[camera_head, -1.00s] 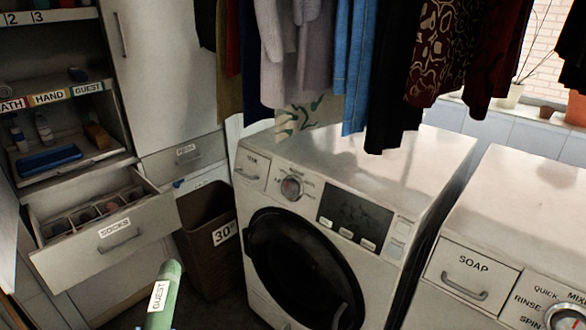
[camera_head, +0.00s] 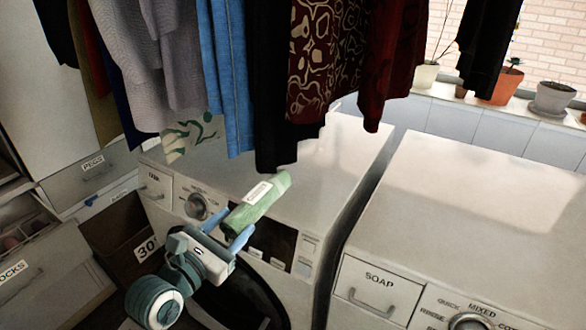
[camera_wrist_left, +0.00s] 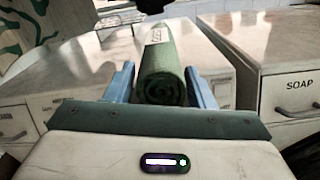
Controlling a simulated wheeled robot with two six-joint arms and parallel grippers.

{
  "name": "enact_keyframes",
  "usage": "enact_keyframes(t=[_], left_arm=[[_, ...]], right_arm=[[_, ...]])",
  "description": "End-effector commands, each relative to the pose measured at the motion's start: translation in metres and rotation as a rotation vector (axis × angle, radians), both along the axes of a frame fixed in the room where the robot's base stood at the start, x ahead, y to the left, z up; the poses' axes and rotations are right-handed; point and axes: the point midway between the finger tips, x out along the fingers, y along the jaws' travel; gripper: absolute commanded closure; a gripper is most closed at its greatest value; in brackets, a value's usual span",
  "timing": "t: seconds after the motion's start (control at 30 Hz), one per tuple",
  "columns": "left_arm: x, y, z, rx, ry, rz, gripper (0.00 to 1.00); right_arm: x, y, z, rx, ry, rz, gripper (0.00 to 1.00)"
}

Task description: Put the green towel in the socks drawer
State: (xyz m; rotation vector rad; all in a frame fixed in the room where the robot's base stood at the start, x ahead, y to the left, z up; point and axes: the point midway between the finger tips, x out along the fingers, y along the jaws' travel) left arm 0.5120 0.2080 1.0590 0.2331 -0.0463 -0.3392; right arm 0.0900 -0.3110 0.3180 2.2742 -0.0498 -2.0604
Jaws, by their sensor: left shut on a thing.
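The green towel (camera_head: 257,203) is a rolled cylinder with a white label. My left gripper (camera_head: 229,226) is shut on it near its lower end and holds it in front of the first washing machine. In the left wrist view the towel (camera_wrist_left: 163,75) lies lengthwise between the blue fingers. The socks drawer (camera_head: 38,275) is open at the lower left of the head view, partly cut off by the picture's edge. Its dividers and some contents show. My right gripper is not in view.
The first washing machine (camera_head: 300,165) stands behind the towel, with hanging clothes (camera_head: 230,60) above it. A second machine (camera_head: 480,200) with a soap drawer (camera_head: 372,288) is at right. A brown basket (camera_head: 118,238) stands beside the socks drawer.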

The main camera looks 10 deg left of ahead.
Motion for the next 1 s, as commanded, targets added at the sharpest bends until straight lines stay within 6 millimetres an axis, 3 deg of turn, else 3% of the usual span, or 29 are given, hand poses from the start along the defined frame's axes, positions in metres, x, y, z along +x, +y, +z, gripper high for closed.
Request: enact_keyframes(t=[0.17, 0.4, 0.6, 0.87, 1.0], left_arm=[[0.026, -0.003, 0.004, -0.002, 0.0, -0.007, 0.75], [0.091, -0.01, -0.002, -0.002, 0.001, -0.007, 0.75], [0.134, -0.015, -0.007, 0.0, 0.001, -0.007, 0.75], [0.159, -0.018, -0.011, 0.0, 0.002, -0.007, 0.75], [0.159, -0.018, -0.035, 0.001, 0.006, -0.007, 0.75]], right_arm=[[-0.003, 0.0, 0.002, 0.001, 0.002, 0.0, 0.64], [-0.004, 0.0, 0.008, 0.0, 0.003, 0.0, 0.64], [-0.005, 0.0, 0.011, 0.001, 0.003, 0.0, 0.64], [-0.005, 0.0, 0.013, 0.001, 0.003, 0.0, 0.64], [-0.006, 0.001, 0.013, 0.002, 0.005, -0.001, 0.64]])
